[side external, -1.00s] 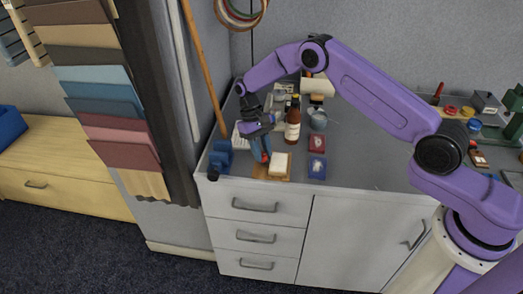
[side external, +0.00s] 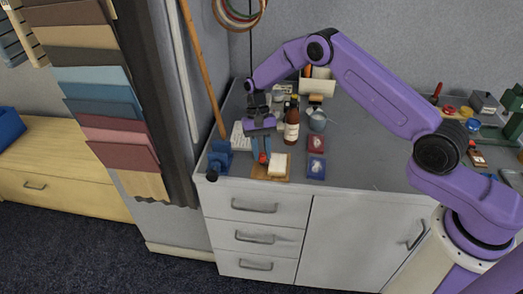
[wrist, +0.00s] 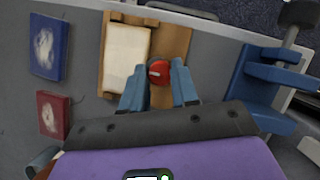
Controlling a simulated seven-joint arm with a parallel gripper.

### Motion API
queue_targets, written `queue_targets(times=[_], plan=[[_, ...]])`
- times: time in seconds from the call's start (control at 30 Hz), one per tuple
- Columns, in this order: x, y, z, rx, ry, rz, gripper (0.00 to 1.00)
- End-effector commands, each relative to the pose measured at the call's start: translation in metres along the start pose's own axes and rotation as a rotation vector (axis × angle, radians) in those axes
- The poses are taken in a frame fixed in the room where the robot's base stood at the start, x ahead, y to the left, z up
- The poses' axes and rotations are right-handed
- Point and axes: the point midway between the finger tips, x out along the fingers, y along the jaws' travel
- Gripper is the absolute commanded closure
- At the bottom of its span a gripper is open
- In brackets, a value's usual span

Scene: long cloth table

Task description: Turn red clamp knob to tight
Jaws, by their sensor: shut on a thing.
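The red clamp knob (wrist: 159,72) shows as a round red disc with a pale mark on its top. It stands on a wooden board (wrist: 174,40), beside a cream block (wrist: 127,58). My gripper (wrist: 159,82) points down at the knob, with one blue finger on each side of it, shut on it. In the side external view, the knob (side external: 263,158) shows as a small red spot under my gripper (side external: 262,152), at the left of the board (side external: 284,179) near the table's front edge. The lower part of the knob is hidden.
A blue vise-like clamp (side external: 220,157) stands left of my gripper. A brown bottle (side external: 291,125) and a grey watering can (side external: 317,121) stand behind to the right. A red box (side external: 316,144) and a blue box (side external: 316,168) lie right of the board.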

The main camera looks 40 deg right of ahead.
Motion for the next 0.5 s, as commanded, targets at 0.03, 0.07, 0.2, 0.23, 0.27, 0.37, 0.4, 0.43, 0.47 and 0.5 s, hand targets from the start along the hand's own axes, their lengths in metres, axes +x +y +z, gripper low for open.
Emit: queue_targets(times=[0.03,0.07,0.2,0.23,0.27,0.37,0.4,0.43,0.47,0.5], plan=[[-0.0009,-0.0004,-0.0002,0.002,0.001,-0.002,1.0],[-0.0009,-0.0004,-0.0002,0.002,0.001,-0.002,1.0],[-0.0009,-0.0004,-0.0002,0.001,0.001,-0.002,1.0],[-0.0009,-0.0004,-0.0002,0.001,0.001,-0.002,0.61],[-0.0008,-0.0003,-0.0002,0.001,0.001,-0.002,0.52],[-0.0006,-0.0002,-0.0002,0.0,0.001,-0.001,0.48],[-0.0005,-0.0002,-0.0001,0.0,0.0,-0.001,0.48],[-0.0004,-0.0002,-0.0001,0.0,0.0,-0.001,0.48],[-0.0004,-0.0001,-0.0001,0.0,0.0,-0.001,0.48],[-0.0003,-0.0001,-0.0001,0.0,0.0,0.0,0.48]])
